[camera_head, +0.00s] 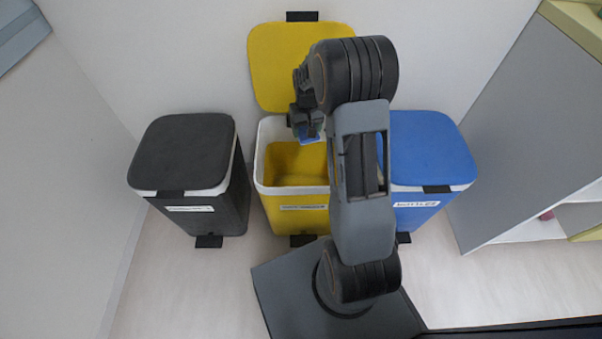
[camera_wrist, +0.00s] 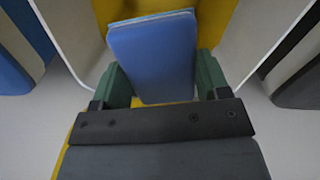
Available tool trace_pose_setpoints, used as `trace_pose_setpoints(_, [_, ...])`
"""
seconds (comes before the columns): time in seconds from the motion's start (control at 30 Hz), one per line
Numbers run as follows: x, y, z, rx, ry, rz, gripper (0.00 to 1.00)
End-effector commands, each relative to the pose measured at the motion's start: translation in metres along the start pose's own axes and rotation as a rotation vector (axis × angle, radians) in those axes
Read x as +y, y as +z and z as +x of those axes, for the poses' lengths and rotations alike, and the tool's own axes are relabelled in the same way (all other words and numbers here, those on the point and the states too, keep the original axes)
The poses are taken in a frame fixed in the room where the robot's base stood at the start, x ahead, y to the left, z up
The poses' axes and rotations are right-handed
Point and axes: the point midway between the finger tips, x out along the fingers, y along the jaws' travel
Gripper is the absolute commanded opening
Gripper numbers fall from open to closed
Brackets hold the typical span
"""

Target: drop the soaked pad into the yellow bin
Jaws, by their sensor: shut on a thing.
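The soaked pad (camera_wrist: 153,55) is a flat blue slab. My gripper (camera_wrist: 155,85) is shut on it, one green finger at each side, in the wrist view. In the head view my gripper (camera_head: 308,125) is over the open yellow bin (camera_head: 300,200), and a bit of the blue pad (camera_head: 311,138) shows below it. The bin's yellow lid (camera_head: 280,65) stands up against the wall. The bin's yellow inside shows to the left of the gripper. My arm hides the bin's right part.
A dark grey bin (camera_head: 183,155) with its lid shut stands on the left. A blue bin (camera_head: 425,150), also shut, stands on the right, partly behind my arm. A grey cabinet (camera_head: 510,120) with open shelves is at the far right. Floor is clear at front left.

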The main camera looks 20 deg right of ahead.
Motion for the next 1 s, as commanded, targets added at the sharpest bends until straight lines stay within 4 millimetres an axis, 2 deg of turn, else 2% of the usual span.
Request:
trace_pose_setpoints(0.5, [0.0,0.0,0.052,0.0,0.0,0.0,0.43])
trace_pose_setpoints(0.87, [0.0,0.0,0.056,0.0,0.0,0.0,0.43])
trace_pose_setpoints(0.9, [0.0,0.0,0.056,0.0,0.0,0.0,0.7])
trace_pose_setpoints(1.0, [0.0,0.0,0.056,0.0,0.0,0.0,0.79])
